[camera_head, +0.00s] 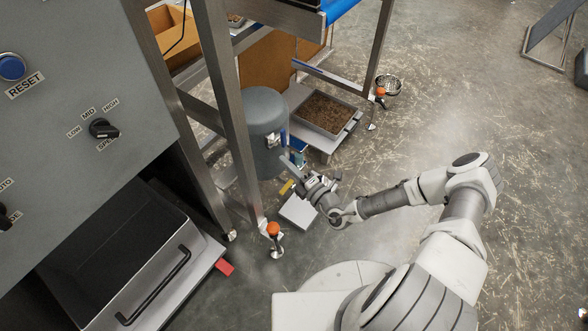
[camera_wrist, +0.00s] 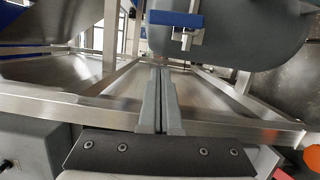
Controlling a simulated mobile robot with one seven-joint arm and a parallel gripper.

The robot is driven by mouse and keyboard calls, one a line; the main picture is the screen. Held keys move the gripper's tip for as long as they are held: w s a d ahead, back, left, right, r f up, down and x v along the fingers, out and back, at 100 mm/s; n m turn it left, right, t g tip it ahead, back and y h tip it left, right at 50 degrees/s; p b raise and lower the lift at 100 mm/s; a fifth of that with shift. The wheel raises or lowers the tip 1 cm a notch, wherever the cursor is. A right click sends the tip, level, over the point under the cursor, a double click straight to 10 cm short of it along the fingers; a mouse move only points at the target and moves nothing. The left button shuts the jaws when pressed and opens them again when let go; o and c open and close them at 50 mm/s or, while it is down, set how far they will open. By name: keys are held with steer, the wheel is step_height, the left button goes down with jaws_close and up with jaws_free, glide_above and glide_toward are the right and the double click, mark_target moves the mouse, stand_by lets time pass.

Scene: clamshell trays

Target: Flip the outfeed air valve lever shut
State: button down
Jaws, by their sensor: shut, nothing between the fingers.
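A blue lever (camera_wrist: 176,19) sits on a small metal valve (camera_wrist: 186,38) on the side of a grey tank (camera_wrist: 235,30), near the top of the wrist view. The lever lies crosswise in that picture. In the head view the valve (camera_head: 272,140) is on the side of the grey tank (camera_head: 264,105), with the blue lever (camera_head: 283,136) beside it, small. My gripper (camera_wrist: 160,72) is shut and empty, its fingers together. The fingertips appear just below the lever in the wrist view, with a gap between. In the head view my gripper (camera_head: 288,163) is close to the tank's lower front.
Steel frame legs (camera_head: 228,110) stand left of the tank, and one foot has an orange knob (camera_head: 273,229). A tray of brown material (camera_head: 325,112) lies behind the gripper to the right. A control cabinet (camera_head: 70,80) fills the left. The floor to the right is open.

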mark_target(281, 136)
steer(key=shift+w+a+r+b, duration=0.15)
steer(key=shift+w+b, duration=0.4)
steer(key=shift+w, duration=1.25)
steer(key=shift+w+a+r+b, duration=0.15)
steer(key=shift+w+b, duration=0.4)
steer(key=shift+w, duration=1.2)
steer(key=shift+f, duration=0.1)
steer(key=shift+w+d, duration=0.45)
steer(key=shift+w, duration=0.1)
steer(key=shift+r, duration=0.2)
steer(key=shift+p, duration=0.35)
